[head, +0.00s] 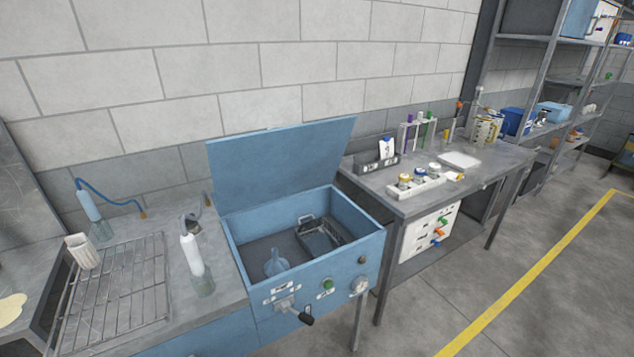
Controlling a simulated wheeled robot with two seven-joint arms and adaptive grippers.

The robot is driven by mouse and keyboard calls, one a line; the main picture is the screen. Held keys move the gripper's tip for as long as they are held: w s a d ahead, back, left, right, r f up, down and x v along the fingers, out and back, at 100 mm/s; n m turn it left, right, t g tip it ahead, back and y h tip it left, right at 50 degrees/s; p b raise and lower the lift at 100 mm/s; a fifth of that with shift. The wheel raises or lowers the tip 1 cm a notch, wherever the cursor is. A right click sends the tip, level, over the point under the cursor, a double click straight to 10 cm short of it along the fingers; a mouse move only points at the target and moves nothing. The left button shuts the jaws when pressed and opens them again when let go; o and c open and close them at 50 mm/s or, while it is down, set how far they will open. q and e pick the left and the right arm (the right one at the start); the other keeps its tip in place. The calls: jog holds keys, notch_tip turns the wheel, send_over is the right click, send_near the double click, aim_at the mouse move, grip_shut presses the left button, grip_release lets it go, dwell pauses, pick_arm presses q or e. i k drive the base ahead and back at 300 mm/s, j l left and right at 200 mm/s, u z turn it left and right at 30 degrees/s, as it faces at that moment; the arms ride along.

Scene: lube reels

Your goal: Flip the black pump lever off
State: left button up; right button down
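A lever with a black handle (306,319) sits on the front face of an open blue tank (345,280), low in the middle of the head view. Its handle slants down and to the right from a grey mount (285,303). Small white labels are fixed near it, too small to read. A green button (328,284) and a round white gauge or dial (359,286) are to its right. Neither of my grippers is in view.
The tank's lid (280,165) stands raised. Inside are a funnel (276,263) and a dark tray (320,235). At left, a bench holds a wire rack (120,290) and a white bottle (192,252). A cluttered workbench (425,200) stands right. Floor is clear at lower right.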

aim_at(304, 317)
jog(key=i+l+u, duration=0.25)
jog(key=u, duration=0.15)
jog(key=i+l+u, duration=0.15)
jog(key=l+u, duration=0.25)
jog(key=i+l+u, duration=0.1)
jog(key=l+u, duration=1.15)
jog(key=l, duration=0.15)
jog(key=k+l+u, duration=0.2)
jog(key=k+l, duration=0.15)
jog(key=k, duration=0.25)
